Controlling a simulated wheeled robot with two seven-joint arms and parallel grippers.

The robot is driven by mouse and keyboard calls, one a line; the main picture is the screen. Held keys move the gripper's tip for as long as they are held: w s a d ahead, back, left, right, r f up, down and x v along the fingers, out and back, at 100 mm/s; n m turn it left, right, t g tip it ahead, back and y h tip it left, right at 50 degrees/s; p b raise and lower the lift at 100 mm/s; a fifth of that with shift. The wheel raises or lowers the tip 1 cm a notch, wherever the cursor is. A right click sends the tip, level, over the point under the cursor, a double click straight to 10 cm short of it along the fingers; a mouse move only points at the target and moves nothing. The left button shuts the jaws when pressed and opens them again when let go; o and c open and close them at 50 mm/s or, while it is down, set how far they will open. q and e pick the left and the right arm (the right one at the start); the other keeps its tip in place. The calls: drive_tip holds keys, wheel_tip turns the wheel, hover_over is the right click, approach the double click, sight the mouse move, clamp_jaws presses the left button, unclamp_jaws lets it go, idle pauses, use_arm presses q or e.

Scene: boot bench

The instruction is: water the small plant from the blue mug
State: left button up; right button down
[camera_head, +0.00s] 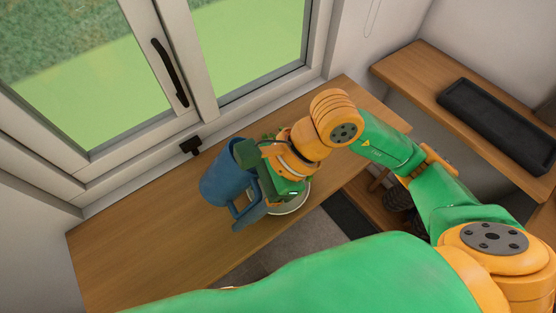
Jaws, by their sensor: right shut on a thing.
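The blue mug (222,182) is above or on the wooden bench top near the window, left of my right gripper. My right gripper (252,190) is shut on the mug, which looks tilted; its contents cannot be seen. The edge of a pale round dish or pot (294,208) shows just below and right of the gripper, mostly hidden by it. The small plant cannot be clearly made out; the gripper and wrist cover that area. My left gripper is not in view.
The wooden bench top (135,235) is clear at its left end. A window with a black handle (170,72) stands behind it. A second wooden shelf (420,65) at the right bears a long black tray (497,125).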

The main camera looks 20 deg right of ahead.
drive_tip(key=shift+y, duration=0.3)
drive_tip(key=shift+f+y+b, duration=0.1)
drive_tip(key=shift+y+b, duration=0.8)
drive_tip(key=shift+b, duration=0.3)
drive_tip(key=shift+r+y+b, duration=0.5)
drive_tip(key=shift+r+y, duration=0.05)
drive_tip(key=shift+y, duration=0.25)
drive_tip(key=shift+d+r, duration=0.1)
drive_tip(key=shift+d, duration=0.3)
drive_tip(key=shift+r+y, duration=0.1)
drive_tip(key=shift+y, duration=0.2)
